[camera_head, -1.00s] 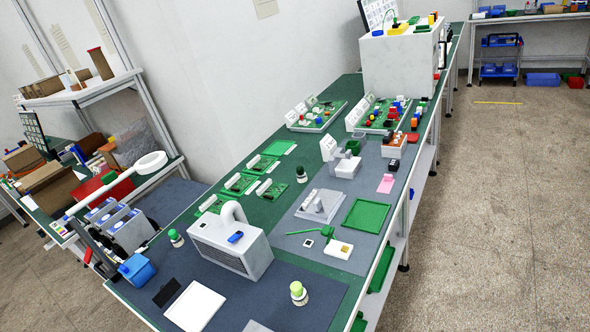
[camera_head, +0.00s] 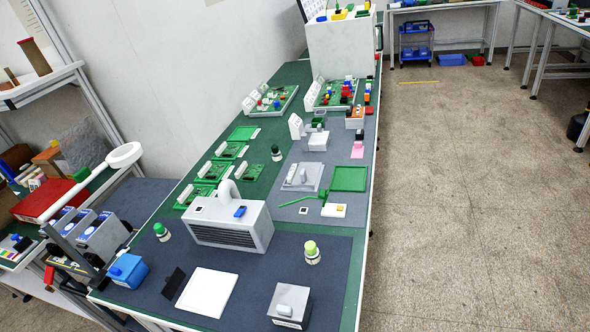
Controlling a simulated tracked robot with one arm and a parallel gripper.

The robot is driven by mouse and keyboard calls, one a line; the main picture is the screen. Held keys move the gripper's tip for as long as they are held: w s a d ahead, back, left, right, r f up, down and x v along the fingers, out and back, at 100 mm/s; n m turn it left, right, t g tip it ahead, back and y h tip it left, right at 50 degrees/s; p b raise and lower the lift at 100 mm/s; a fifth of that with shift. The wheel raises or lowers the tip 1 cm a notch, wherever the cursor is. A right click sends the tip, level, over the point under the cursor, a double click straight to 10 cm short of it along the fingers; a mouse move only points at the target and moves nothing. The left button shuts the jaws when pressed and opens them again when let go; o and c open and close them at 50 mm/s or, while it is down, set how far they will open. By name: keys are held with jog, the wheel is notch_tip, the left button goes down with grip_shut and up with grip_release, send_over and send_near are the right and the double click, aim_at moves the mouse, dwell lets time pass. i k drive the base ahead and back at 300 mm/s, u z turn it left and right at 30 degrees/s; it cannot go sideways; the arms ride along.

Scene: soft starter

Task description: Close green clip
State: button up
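No part can be clearly made out as the green clip at this distance. A thin green piece with a long stem (camera_head: 305,201) lies beside a small white block (camera_head: 333,210) on the grey mat, near a flat green tray (camera_head: 349,179). Several green circuit boards (camera_head: 213,170) lie on the left of the bench, and more boards with coloured parts (camera_head: 270,99) stand farther back. Whether any clip is open or shut is too small to tell. My gripper is not in view.
A long workbench (camera_head: 352,275) runs away from me. A grey vented box (camera_head: 232,228) with a blue part stands on it, near a white plate (camera_head: 207,293) and a yellow-green button (camera_head: 311,249). A large white cabinet (camera_head: 340,48) stands at the far end. The floor (camera_head: 470,190) at right is clear.

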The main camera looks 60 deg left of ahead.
aim_at(323, 194)
jog(key=u, duration=1.3)
jog(key=i, duration=1)
jog(key=z, duration=0.05)
